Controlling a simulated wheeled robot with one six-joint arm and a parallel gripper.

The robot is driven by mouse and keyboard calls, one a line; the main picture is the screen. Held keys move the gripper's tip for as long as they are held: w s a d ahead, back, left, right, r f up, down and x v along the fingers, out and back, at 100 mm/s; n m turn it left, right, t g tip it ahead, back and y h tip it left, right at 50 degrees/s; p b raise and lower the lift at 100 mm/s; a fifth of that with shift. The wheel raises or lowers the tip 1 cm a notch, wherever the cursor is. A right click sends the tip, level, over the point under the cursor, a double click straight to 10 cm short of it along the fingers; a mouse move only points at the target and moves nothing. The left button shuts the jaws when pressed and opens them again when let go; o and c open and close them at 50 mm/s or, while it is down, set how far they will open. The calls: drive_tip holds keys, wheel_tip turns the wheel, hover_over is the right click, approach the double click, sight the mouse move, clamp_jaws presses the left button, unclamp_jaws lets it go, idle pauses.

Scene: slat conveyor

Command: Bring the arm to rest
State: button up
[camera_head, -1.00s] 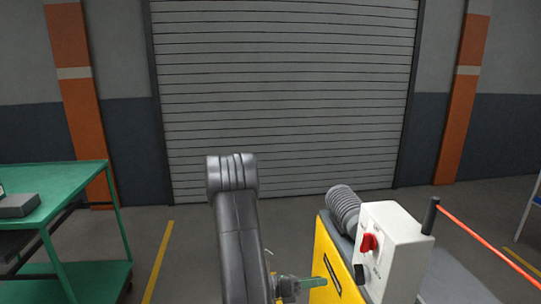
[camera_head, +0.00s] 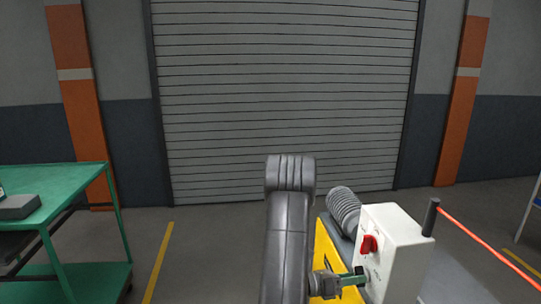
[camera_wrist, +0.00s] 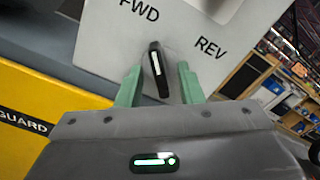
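My gripper (camera_head: 354,279) is at the left face of a white control box (camera_head: 402,255), beside its black selector knob (camera_head: 361,270). In the wrist view my gripper (camera_wrist: 160,80) has its two green fingers apart. The knob (camera_wrist: 158,68) shows between them, with a gap on each side; I cannot tell how deep it lies between the tips. Its white line runs nearly upright, tilted slightly left at the top. The labels FWD (camera_wrist: 139,10) and REV (camera_wrist: 211,47) are printed on the box above and to the right.
A red switch (camera_head: 368,243) sits on the box above the knob. The yellow conveyor guard (camera_head: 326,262) and a ribbed grey roller (camera_head: 344,208) are close by. A green cart (camera_head: 84,166) stands at left; an orange-red bar (camera_head: 490,245) extends right. Floor is open before the shutter.

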drive_tip(key=shift+m+b, duration=2)
drive_tip(key=shift+m, duration=1.7)
